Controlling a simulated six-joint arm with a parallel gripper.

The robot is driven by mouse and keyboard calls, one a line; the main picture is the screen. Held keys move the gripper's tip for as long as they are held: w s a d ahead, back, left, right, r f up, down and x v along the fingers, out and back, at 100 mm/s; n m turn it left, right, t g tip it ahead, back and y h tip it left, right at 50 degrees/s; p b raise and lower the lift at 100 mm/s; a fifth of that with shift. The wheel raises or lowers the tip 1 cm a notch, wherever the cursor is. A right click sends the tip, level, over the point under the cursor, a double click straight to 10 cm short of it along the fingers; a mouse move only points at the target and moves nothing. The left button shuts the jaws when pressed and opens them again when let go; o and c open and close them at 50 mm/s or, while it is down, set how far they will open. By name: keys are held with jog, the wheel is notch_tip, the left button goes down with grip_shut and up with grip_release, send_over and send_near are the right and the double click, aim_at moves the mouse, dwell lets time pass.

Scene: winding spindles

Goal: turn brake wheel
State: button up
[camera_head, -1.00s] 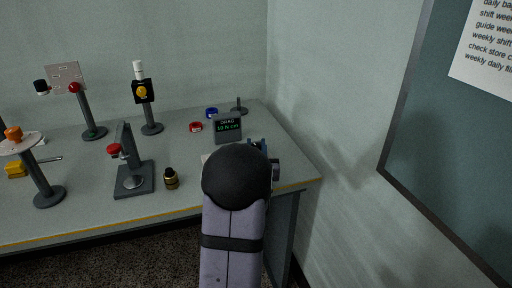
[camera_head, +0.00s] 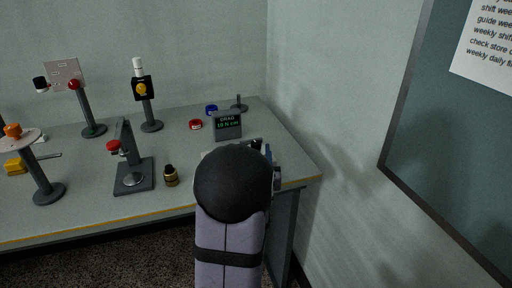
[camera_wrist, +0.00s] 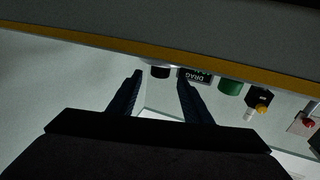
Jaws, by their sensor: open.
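I cannot pick out the brake wheel for certain. A dark box with a green readout marked DRAG, 10 N cm (camera_head: 228,126) stands at the right of the bench, and its sign shows upside down in the wrist view (camera_wrist: 196,76). Beside it in the wrist view is a dark round part (camera_wrist: 160,72), which may be the wheel. My gripper (camera_wrist: 160,78) is open, its two dark blue fingers apart with that part beyond their tips. In the head view my arm hides most of the gripper and the bench under it.
A gold and black knob (camera_head: 171,176) and a stand with a red knob (camera_head: 134,174) are left of my arm. Red (camera_head: 195,124) and blue (camera_head: 211,110) rings lie behind. The bench (camera_head: 105,207) ends at a yellow front edge; a wall is at right.

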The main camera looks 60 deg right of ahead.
aim_at(256, 143)
jog(key=shift+v, duration=1.2)
jog(key=shift+s+d+r+t, duration=0.1)
jog(key=shift+d+r+t, duration=0.05)
jog(key=shift+d+t, duration=0.2)
jog(key=shift+s+d+n+t+y+b, duration=0.3)
jog(key=shift+n+t+y+b, duration=0.2)
jog(key=shift+n+t, duration=0.35)
jog(key=shift+s+d+f+n+t+y, duration=0.15)
jog(key=shift+s+f+n+t+y, duration=0.15)
jog(key=shift+n+t+y, duration=0.35)
jog(key=shift+s+f+n+t+y, duration=0.15)
jog(key=shift+s+n+t+y, duration=0.15)
jog(key=shift+t+y, duration=0.15)
jog(key=shift+x, duration=3.6)
jog(key=shift+w+f, duration=0.1)
jog(key=c, duration=1.1)
